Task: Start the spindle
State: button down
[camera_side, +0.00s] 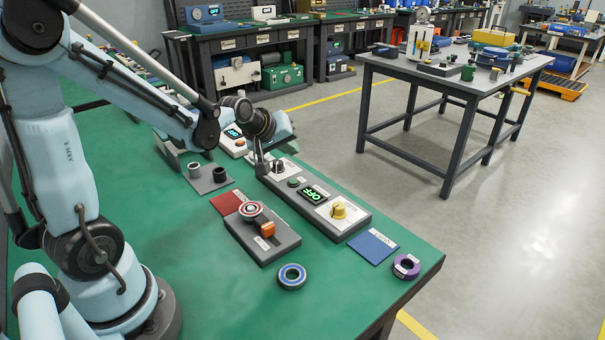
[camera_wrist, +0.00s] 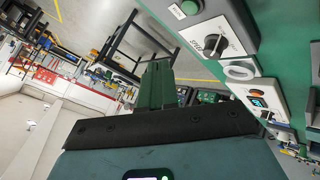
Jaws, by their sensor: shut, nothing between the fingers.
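The grey control box (camera_side: 333,222) stands on the green bench. It carries a green button (camera_side: 294,182), a display reading OFF (camera_side: 314,195), a yellow knob (camera_side: 338,210) and a dark knob (camera_side: 278,166) at its far end. In the wrist view the dark knob (camera_wrist: 214,43) sits on a white SPEED plate, with the green button (camera_wrist: 190,8) beside it. My gripper (camera_side: 262,168) is shut and empty at the box's far end, close to the dark knob; I cannot tell whether it touches.
A blue-ringed bearing (camera_side: 292,276), a purple ring (camera_side: 406,266), a red mat (camera_side: 227,202) and a blue mat (camera_side: 372,246) lie nearby. The bench's front is mostly clear.

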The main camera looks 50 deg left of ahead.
aim_at(290, 183)
jog(key=shift+f, duration=2.9)
jog(key=shift+f, duration=0.15)
jog(key=shift+f, duration=0.25)
jog(key=shift+f, duration=0.35)
dwell(0.4)
jog(key=shift+r, duration=0.8)
notch_tip(290, 183, up, 5)
dwell(0.7)
